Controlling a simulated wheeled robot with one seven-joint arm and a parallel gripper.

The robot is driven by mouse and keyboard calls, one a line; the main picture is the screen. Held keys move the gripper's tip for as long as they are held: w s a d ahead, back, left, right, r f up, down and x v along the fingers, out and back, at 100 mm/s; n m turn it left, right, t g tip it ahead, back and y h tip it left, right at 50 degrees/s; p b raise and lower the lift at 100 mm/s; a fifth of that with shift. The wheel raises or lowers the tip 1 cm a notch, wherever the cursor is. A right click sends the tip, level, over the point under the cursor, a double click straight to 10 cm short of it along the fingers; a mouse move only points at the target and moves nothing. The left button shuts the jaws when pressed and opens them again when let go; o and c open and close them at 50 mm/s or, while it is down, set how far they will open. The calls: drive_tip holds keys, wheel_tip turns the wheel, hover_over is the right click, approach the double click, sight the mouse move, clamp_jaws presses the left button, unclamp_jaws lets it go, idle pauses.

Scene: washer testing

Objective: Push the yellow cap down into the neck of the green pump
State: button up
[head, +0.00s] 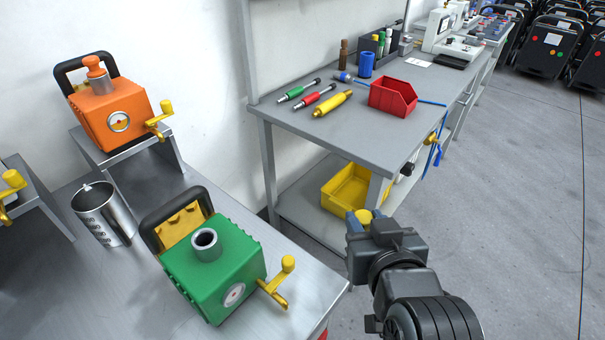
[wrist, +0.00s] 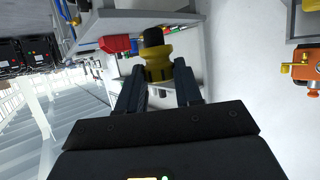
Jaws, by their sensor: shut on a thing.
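The green pump (head: 240,258) stands on the metal table at the lower left in the head view. Its grey neck (head: 206,246) points up and shows an open, dark hole. My gripper (head: 361,222) is to the right of the pump, apart from it, beyond the table's edge. It is shut on the yellow cap (head: 365,215), mostly hidden by the gripper in the head view. In the wrist view the yellow cap (wrist: 158,66) sits between the two fingertips (wrist: 158,80), with a black end pointing away from the gripper.
A steel cup (head: 103,215) stands left of the green pump. An orange pump (head: 108,110) sits on a raised stand behind. The grey workbench (head: 300,128) holds tools and a red bin (head: 393,97); a yellow bin (head: 345,188) is below. Open floor lies to the right.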

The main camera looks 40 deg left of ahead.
drive_tip(key=shift+s+a+r+n+g+y+b, duration=0.75)
drive_tip(key=shift+s+a+r+n+g, duration=0.65)
drive_tip(key=shift+s+a, duration=1.35)
drive_tip(key=shift+s+a+r+n+g+y+b, duration=0.75)
drive_tip(key=shift+s+a+r+n+g, duration=0.6)
drive_tip(key=shift+s+a, duration=1.45)
drive_tip(key=shift+s+a+r+n+g+y+b, duration=0.75)
drive_tip(key=shift+s+a+r+n+g, duration=0.65)
drive_tip(key=shift+s+a, duration=1.35)
drive_tip(key=shift+s+d+r, duration=0.1)
drive_tip(key=shift+s+d, duration=0.2)
drive_tip(key=shift+d, duration=0.05)
drive_tip(key=shift+d+p, duration=0.1)
drive_tip(key=shift+p, duration=0.25)
drive_tip(key=p, duration=0.3)
drive_tip(key=shift+r, duration=0.25)
drive_tip(key=shift+f+p, duration=0.25)
drive_tip(key=shift+p, duration=1)
drive_tip(key=shift+f, duration=0.45)
